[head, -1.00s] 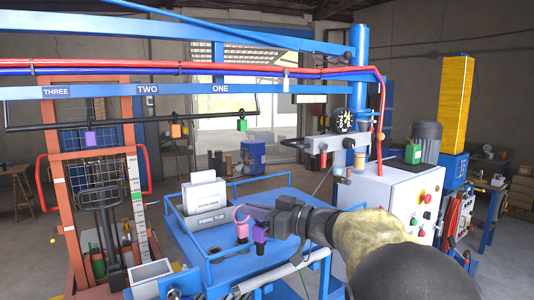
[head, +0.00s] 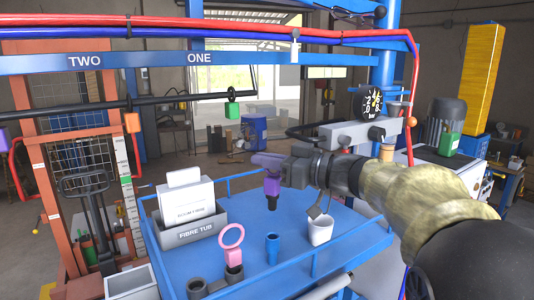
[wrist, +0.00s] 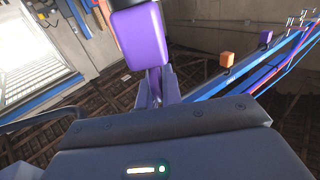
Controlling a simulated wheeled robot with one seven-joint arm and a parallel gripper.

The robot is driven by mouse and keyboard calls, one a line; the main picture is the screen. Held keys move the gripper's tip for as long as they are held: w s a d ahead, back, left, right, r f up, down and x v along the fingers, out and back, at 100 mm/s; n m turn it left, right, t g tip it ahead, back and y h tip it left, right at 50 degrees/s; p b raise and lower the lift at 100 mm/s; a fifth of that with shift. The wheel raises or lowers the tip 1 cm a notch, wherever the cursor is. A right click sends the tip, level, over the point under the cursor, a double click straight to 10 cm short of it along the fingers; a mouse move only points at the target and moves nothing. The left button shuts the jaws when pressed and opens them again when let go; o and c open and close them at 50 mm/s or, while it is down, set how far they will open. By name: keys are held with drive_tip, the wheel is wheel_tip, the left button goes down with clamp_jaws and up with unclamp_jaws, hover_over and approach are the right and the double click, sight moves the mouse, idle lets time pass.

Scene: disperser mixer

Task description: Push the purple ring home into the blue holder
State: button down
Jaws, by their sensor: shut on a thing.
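My gripper (head: 280,166) is shut on a purple piece (head: 271,187) and holds it in the air over the blue bench top. The piece hangs upright with a dark lower tip; its ring is not clearly seen. In the wrist view the purple piece (wrist: 141,36) shows as a block beyond the fingers. A small blue holder (head: 272,249) stands upright on the bench top, below the piece in the head view, with a clear gap between. I cannot tell whether they line up in depth.
A pink ring on a block (head: 233,257) stands in a dark holder at left. Another dark holder (head: 196,289) is near the front. A white cup (head: 320,229) stands right of the blue holder. A grey fibre tub (head: 190,232) and blue rails (head: 335,240) border the bench.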

sight(277, 198)
drive_tip(key=shift+s+r, duration=0.2)
drive_tip(key=shift+s, duration=0.05)
drive_tip(key=shift+w, duration=0.1)
drive_tip(key=shift+d+f+b, duration=0.1)
drive_tip(key=shift+f+b, duration=0.3)
drive_tip(key=shift+f, duration=0.5)
drive_tip(key=shift+f+b, duration=1.35)
drive_tip(key=shift+f, duration=0.7)
drive_tip(key=shift+p, duration=0.65)
drive_tip(key=shift+f+b, duration=0.85)
drive_tip(key=shift+f, duration=0.4)
